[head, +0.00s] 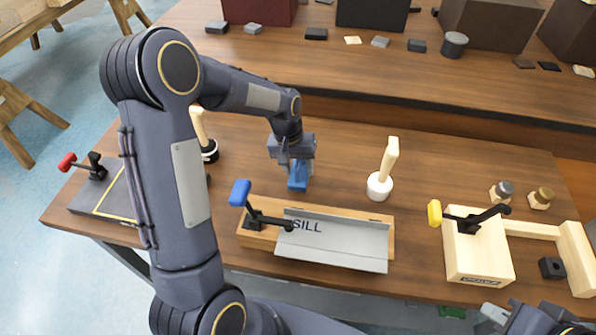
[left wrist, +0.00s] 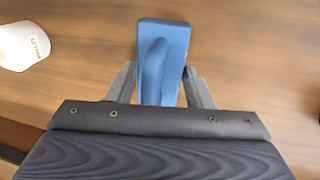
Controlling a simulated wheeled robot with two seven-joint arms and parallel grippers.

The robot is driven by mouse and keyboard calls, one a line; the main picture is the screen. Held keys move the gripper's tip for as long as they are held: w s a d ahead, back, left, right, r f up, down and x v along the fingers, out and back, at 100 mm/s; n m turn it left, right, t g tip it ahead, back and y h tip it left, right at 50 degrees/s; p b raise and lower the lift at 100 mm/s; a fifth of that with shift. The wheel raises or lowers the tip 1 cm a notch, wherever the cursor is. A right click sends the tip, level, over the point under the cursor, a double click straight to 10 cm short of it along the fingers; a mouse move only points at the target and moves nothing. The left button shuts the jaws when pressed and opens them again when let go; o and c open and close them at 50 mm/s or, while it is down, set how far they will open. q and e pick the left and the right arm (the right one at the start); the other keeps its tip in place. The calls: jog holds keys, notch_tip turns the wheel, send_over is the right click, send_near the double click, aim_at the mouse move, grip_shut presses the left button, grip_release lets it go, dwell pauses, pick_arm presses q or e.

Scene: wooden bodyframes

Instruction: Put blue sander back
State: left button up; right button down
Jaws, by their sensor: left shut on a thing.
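The blue sander (head: 298,177) is at the middle of the wooden workbench, behind the clamped sill fixture. My left gripper (head: 292,158) is above it and shut on it. In the left wrist view the blue sander (left wrist: 163,55) sits between the two fingers of my left gripper (left wrist: 163,88), with its handle toward the camera. I cannot tell whether the sander touches the bench or is slightly above it. My right gripper (head: 535,318) is only partly in view at the bottom right corner, and its fingers do not show clearly.
The sill fixture (head: 335,245) with a blue-handled clamp stands in front of the sander. A yellow-handled clamp fixture (head: 478,250) is further right. Several blocks line the raised back shelf (head: 380,75).

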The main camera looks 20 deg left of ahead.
pick_arm(q)
jog(key=shift+f, duration=1.15)
jog(key=shift+f, duration=0.15)
jog(key=o, duration=0.9)
jog(key=r, duration=0.4)
jog(key=a+r, duration=0.1)
jog(key=r, duration=0.3)
jog(key=a+r, duration=0.1)
jog(key=r, duration=0.3)
jog(key=shift+s+r, duration=0.1)
jog(key=shift+s, duration=0.2)
